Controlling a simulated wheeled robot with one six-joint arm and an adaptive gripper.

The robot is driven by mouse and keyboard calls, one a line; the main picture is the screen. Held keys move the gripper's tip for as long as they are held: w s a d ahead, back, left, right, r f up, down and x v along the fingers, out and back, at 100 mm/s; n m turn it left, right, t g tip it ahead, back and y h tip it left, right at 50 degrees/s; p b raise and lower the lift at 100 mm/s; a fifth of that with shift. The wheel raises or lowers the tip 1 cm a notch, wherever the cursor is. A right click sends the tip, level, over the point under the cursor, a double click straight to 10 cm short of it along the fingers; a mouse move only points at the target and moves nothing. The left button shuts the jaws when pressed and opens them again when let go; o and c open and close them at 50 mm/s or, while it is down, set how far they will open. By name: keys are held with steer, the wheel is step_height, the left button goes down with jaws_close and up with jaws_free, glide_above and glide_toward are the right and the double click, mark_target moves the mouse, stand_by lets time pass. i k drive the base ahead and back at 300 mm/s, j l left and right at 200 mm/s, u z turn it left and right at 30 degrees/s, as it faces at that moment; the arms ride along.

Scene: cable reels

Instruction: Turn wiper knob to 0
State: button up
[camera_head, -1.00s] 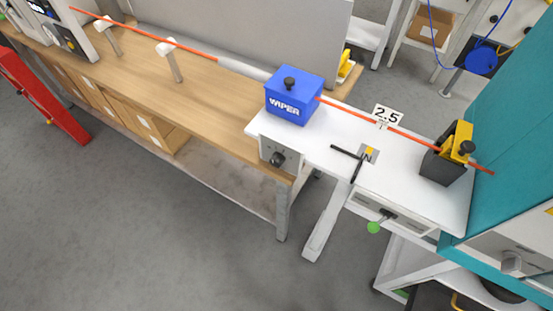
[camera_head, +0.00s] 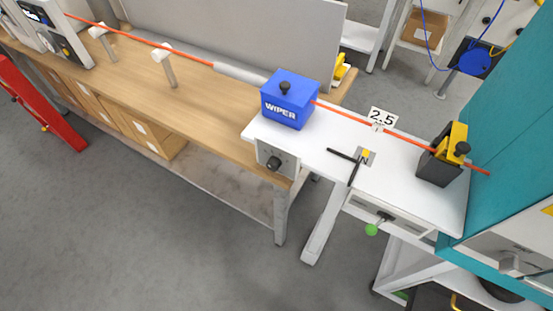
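The blue box labelled WIPER (camera_head: 290,99) sits on the white bench top, with the orange cable entering both sides. A black knob (camera_head: 285,88) stands on top of the box. A second black knob (camera_head: 274,164) is on a light panel (camera_head: 268,151) at the bench's front, below the wiper box. Dial marks on the panel are too small to read, and I cannot tell either knob's setting. My gripper is not in this view.
A green-tipped lever (camera_head: 371,229) sticks out in front. A teal cabinet (camera_head: 515,120) stands right. Grey floor (camera_head: 150,230) in front is clear.

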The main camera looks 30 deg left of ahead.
mark_target(274, 164)
steer(key=k+j+u, duration=0.2)
steer(key=u, duration=0.2)
steer(key=k+j+u, duration=0.15)
steer(key=u, duration=0.2)
steer(key=k+j+u, duration=0.1)
steer(key=j+u, duration=0.3)
